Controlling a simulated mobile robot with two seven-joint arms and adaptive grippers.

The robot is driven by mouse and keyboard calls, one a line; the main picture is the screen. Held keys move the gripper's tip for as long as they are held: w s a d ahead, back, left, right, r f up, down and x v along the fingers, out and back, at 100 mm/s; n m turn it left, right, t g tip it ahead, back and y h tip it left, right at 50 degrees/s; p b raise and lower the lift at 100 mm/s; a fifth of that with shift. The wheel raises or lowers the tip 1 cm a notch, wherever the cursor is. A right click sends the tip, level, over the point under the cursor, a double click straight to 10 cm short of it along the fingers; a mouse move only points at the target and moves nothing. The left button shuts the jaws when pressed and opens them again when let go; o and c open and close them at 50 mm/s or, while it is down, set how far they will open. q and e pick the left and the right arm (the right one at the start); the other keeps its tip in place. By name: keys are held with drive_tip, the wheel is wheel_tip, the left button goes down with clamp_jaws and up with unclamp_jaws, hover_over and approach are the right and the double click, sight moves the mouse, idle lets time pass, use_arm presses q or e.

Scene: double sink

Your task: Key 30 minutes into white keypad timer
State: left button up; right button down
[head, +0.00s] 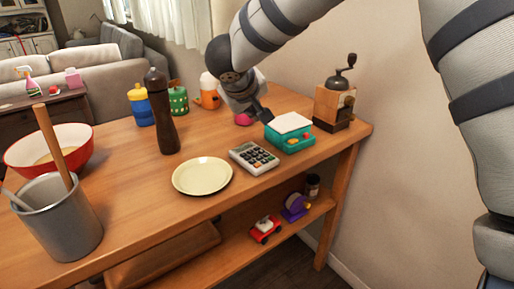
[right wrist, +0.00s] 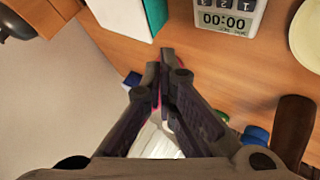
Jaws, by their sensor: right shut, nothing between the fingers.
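The white keypad timer (head: 253,158) lies on the wooden table between the cream plate and the teal box. In the right wrist view its display (right wrist: 222,19) reads 00:00, with a few grey keys above the display. My right gripper (head: 262,116) is shut and empty, just behind the teal box and beyond the timer, not touching the timer. The right wrist view also shows the shut fingertips (right wrist: 160,62), apart from the timer. My left gripper is not in view.
Near the timer are the teal box (head: 291,143) with a white top, the cream plate (head: 202,176) and a dark pepper mill (head: 162,115). A coffee grinder (head: 335,103) stands at the right back. A grey pot (head: 62,222) and red bowl (head: 75,140) stand left.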

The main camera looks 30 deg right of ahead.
sight(254, 148)
drive_tip(key=shift+f, duration=3.1)
drive_tip(key=shift+f, duration=0.1)
drive_tip(key=shift+f, duration=0.3)
drive_tip(key=shift+f, duration=0.3)
drive_tip(key=shift+r, duration=0.75)
drive_tip(key=shift+r, duration=2.5)
